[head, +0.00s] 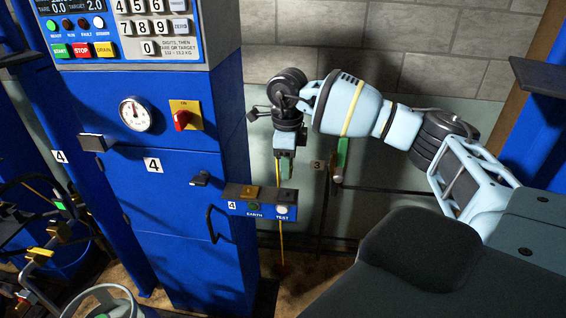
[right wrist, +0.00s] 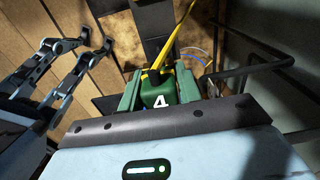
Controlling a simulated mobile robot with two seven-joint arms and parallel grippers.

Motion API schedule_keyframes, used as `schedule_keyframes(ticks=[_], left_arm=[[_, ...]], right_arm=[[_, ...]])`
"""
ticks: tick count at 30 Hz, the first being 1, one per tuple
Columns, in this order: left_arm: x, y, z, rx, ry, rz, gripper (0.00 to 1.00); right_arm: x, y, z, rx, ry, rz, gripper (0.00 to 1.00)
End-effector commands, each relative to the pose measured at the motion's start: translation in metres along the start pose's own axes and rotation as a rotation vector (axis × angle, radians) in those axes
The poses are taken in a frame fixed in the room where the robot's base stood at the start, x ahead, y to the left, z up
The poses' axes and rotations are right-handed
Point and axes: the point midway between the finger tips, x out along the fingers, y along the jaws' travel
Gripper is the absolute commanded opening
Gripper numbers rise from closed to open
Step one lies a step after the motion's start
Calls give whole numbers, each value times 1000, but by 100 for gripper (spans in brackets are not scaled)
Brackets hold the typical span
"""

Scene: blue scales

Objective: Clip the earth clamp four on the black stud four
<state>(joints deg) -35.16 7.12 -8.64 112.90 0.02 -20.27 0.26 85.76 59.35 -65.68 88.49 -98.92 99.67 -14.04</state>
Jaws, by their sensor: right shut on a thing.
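My right gripper (head: 285,150) is shut on the green earth clamp (right wrist: 158,95), which bears a white 4 and a yellow cable (right wrist: 182,30). In the head view the gripper holds it upright above the small blue box (head: 236,208) marked 4, EARTH and TEST. On that box's top are a brass block (head: 248,192) and a dark block (head: 287,196), likely the black stud. The clamp appears apart from it; exact clearance is unclear. My left gripper (right wrist: 73,44) shows open and empty in the right wrist view.
The blue cabinet (head: 170,240) marked 4 stands left, with a dial, a red switch and a black handle (head: 210,225). Another green clamp (head: 342,153) by a label 3 hangs behind, right of my gripper. More clamps and fittings crowd the far left.

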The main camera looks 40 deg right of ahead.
Motion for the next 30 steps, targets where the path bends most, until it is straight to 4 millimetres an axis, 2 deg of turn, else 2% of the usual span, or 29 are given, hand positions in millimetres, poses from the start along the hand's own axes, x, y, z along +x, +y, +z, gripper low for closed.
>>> schedule_keyframes(ticks=[14, 30], left_arm=[[1, 2, 4, -9, -6, 0, 36], [4, 7, 32, -22, -57, 8, 36]], right_arm=[[4, 0, 0, 2, 0, 1, 0], [47, 0, 0, 3, 3, 3, 0]])
